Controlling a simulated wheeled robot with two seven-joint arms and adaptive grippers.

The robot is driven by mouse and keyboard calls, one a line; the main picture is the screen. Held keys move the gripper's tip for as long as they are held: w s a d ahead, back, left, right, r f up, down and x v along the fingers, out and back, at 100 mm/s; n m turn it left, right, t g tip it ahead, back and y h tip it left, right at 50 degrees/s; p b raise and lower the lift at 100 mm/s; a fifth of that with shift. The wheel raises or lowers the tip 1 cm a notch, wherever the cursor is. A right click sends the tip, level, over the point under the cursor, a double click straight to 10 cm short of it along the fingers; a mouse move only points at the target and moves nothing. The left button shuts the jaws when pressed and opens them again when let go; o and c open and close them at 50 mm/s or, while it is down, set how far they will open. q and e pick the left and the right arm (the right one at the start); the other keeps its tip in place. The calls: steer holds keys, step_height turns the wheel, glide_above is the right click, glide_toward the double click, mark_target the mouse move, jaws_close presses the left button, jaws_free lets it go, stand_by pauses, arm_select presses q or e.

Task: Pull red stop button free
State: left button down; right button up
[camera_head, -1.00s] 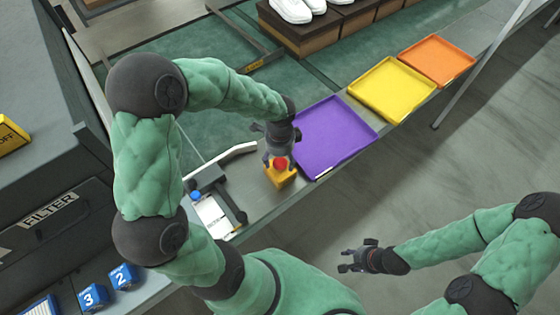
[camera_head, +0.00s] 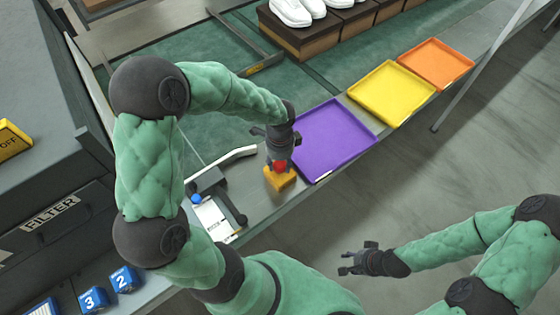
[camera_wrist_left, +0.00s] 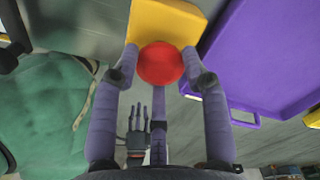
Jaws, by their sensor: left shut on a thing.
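The red stop button (camera_head: 280,167) sits on a yellow box (camera_head: 281,182) on the grey ledge of the line. In the left wrist view the round red button (camera_wrist_left: 160,63) lies between my left fingertips, with the yellow box (camera_wrist_left: 165,22) behind it. My left gripper (camera_head: 279,160) is shut on the button from above, the fingers touching its sides. My right gripper (camera_head: 352,262) is at lower right over the floor, away from the button; its fingers look spread and empty.
A purple tray (camera_head: 335,138) lies right beside the yellow box. A yellow tray (camera_head: 392,92) and an orange tray (camera_head: 436,63) follow along the ledge. A clipboard-like stand (camera_head: 213,216) is left of the box. White shoes (camera_head: 291,11) stand on boxes at the back.

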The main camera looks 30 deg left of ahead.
mark_target(280, 164)
arm_select(q)
steer(key=shift+r+p, duration=0.35)
steer(key=shift+r, duration=0.2)
steer(key=shift+w+f, duration=0.1)
steer(key=c, duration=0.6)
jaws_free()
step_height(280, 164, up, 12)
steer(key=shift+r, duration=0.1)
